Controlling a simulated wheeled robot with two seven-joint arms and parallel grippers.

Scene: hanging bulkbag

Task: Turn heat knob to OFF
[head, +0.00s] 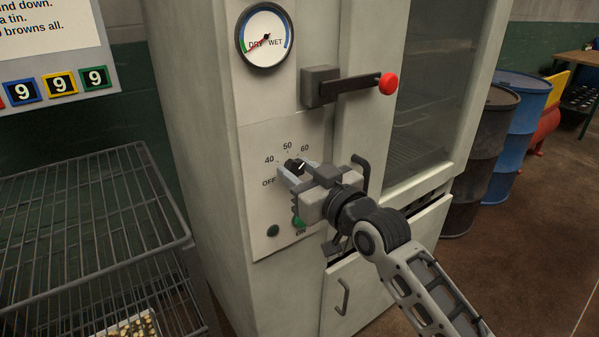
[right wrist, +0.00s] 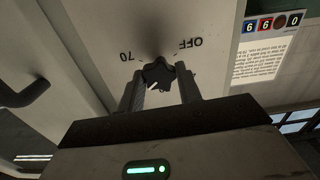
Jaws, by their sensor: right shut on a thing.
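The heat knob (head: 294,166) is a small black knob on the white cabinet's control panel (head: 262,140). Labels OFF, 40, 50 and 60 run around it in the head view. My right gripper (head: 290,172) is at the panel, shut on the knob. In the right wrist view the dark lobed knob (right wrist: 158,73) sits between the two fingers of my gripper (right wrist: 160,90), with 70 and OFF printed on either side. A white mark on the knob points up and right, towards 60, in the head view. My left gripper is not in view.
A lever with a red ball end (head: 388,84) juts out above the panel. A DRY/WET gauge (head: 265,36) is higher up. A green button (head: 299,221) is below the knob. A wire rack (head: 90,215) stands at left; barrels (head: 520,115) stand at right.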

